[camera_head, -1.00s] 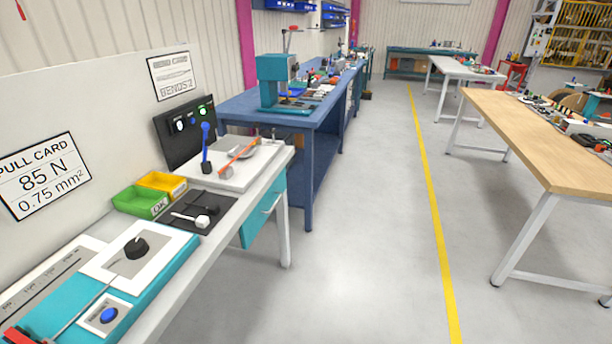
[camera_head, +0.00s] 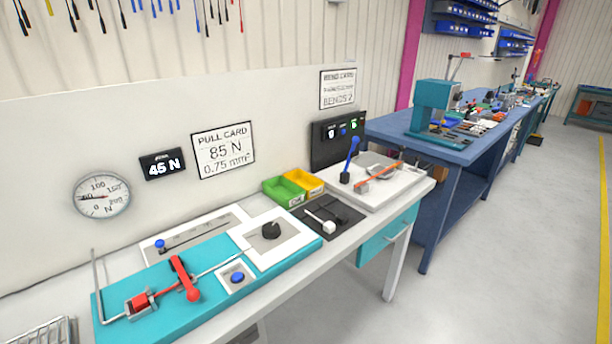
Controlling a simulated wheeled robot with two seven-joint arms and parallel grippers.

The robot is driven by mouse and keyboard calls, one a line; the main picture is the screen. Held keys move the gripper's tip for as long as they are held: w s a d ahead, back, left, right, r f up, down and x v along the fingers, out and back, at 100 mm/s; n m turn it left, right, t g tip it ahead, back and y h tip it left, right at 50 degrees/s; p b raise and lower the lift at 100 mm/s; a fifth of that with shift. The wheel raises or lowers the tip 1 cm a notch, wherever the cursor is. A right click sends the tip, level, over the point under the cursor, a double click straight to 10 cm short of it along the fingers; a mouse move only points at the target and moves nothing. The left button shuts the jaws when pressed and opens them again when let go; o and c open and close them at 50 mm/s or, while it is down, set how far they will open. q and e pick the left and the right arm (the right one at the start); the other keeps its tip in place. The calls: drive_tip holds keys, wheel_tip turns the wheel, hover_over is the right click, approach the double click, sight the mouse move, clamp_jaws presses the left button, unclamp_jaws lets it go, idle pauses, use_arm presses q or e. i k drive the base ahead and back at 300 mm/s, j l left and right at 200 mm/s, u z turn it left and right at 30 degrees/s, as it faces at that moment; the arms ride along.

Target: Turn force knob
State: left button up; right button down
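The black force knob (camera_head: 271,230) sits on a white square plate (camera_head: 292,249) at the right end of the teal pull-test fixture (camera_head: 170,323) on the near bench. A small display (camera_head: 162,164) on the back panel reads 45 N. The pull card (camera_head: 223,150) beside it reads 85 N, 0.75 mm². A round dial gauge (camera_head: 101,195) hangs at the left. Neither of my grippers shows in the head view.
A red lever clamp (camera_head: 184,279) and a blue button (camera_head: 237,278) are on the fixture. Green (camera_head: 284,191) and yellow (camera_head: 304,182) bins and a black mat (camera_head: 328,218) lie to the right. A wire rack (camera_head: 43,332) is at the lower left. Floor to the right is clear.

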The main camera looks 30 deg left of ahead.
sight(270, 231)
drive_tip(key=u, duration=1.8)
